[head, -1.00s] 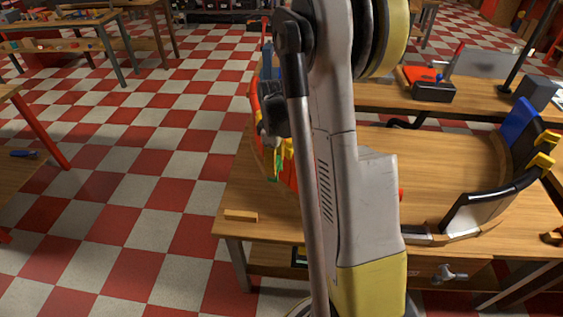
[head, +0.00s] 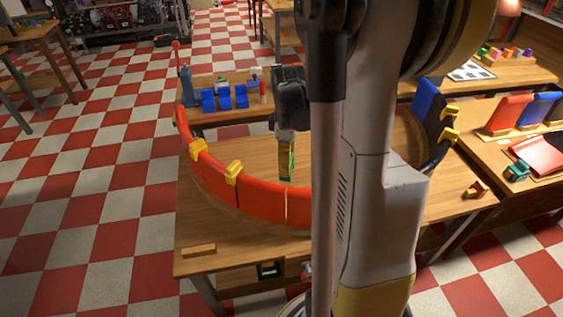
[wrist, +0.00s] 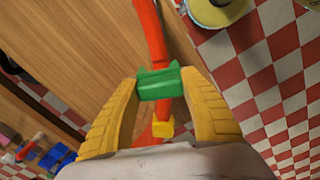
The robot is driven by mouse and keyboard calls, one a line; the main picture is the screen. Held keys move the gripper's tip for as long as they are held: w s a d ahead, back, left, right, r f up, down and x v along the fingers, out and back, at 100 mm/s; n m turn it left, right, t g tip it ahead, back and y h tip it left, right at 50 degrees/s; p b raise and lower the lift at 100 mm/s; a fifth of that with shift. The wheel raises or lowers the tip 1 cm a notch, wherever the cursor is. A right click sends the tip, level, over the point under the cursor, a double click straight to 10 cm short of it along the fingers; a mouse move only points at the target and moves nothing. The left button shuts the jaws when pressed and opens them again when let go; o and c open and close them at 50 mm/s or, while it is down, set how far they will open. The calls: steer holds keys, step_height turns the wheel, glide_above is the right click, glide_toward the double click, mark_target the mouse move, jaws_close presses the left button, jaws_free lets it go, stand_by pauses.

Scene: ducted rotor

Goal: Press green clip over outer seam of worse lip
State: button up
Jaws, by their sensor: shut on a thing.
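My gripper (wrist: 160,88) has yellow fingers closed on the sides of a green clip (wrist: 160,83). In the wrist view the clip lies across the line of the red lip (wrist: 149,35); I cannot tell whether it touches. In the head view my gripper (head: 287,160) hangs behind the red lip (head: 262,203), with a bit of the green clip (head: 291,168) showing. Pale seams divide the red lip. Two yellow clips (head: 197,149) (head: 233,172) sit on its left part. In the wrist view a yellow clip (wrist: 162,127) sits below the green one. My arm hides part of the lip.
A black lip (head: 442,132) with yellow clips and a blue section (head: 428,98) stand at the right of the wooden table (head: 215,232). A small wooden block (head: 198,250) lies at the front left. Blue holders (head: 225,97) stand behind. Checkered floor is open on the left.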

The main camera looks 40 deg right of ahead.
steer(key=shift+f, duration=0.15)
step_height(320, 180, down, 9)
steer(key=b, duration=0.8)
stand_by(0.3)
steer(key=shift+f, duration=0.35)
stand_by(0.4)
steer(key=o, duration=1.1)
steer(key=shift+r, duration=0.1)
step_height(320, 180, up, 12)
